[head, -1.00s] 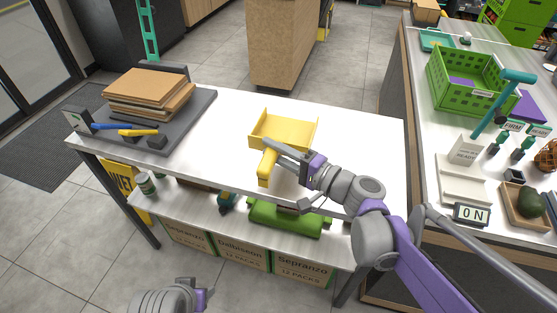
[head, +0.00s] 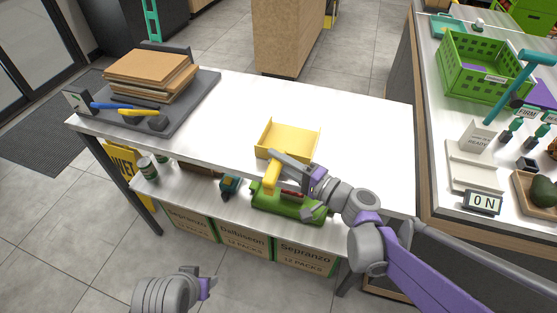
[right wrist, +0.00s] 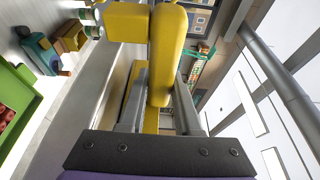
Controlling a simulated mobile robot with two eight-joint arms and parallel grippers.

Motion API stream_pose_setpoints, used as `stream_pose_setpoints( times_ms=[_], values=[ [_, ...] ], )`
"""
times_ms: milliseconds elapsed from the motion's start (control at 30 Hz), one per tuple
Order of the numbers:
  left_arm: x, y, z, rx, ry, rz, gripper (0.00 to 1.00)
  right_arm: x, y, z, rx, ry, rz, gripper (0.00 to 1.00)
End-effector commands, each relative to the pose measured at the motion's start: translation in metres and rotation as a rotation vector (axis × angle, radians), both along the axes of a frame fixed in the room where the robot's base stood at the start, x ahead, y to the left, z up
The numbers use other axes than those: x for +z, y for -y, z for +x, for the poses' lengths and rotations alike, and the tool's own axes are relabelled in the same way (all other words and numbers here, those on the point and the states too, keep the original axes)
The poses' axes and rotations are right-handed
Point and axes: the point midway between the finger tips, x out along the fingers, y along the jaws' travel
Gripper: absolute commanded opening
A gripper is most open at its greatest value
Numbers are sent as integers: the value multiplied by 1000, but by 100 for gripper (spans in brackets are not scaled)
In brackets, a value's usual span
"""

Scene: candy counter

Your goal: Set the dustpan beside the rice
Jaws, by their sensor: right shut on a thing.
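The yellow dustpan (head: 290,138) is at the front of the white table, its pan over the tabletop and its handle reaching past the front edge. My right gripper (head: 278,166) is shut on the handle. In the right wrist view the yellow handle (right wrist: 167,55) stands between the fingers. I cannot tell whether the pan touches the tabletop. My left gripper (head: 205,287) is low in the head view, apart from the table; its fingers are too unclear to judge. I cannot make out which item is the rice.
The white table (head: 365,130) is clear around the pan. A grey tray (head: 190,112) with brown boards (head: 150,75) and tools is at left. The lower shelf holds a green container (head: 285,208); boxes (head: 305,255) stand below. A counter with a green crate (head: 485,65) is at right.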

Motion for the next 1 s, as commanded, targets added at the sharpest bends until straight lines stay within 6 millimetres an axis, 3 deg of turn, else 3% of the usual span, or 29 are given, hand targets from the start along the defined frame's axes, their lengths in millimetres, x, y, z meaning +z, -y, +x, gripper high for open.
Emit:
stream_pose_setpoints(
  times_ms=[100,133,267,633,1000],
  values=[
    [-3,0,0,0,-1,0,50,-4,0,0,0,0,0,0],
    [-3,0,0,0,-1,0,50,-3,0,0,0,0,0,37],
    [-2,0,0,0,-1,0,50,-3,0,0,0,0,0,61],
    [2,0,0,0,1,0,50,2,0,0,0,0,0,62],
    [7,0,0,0,2,0,50,1,57,-42,-6,0,-1,62]
  ],
)
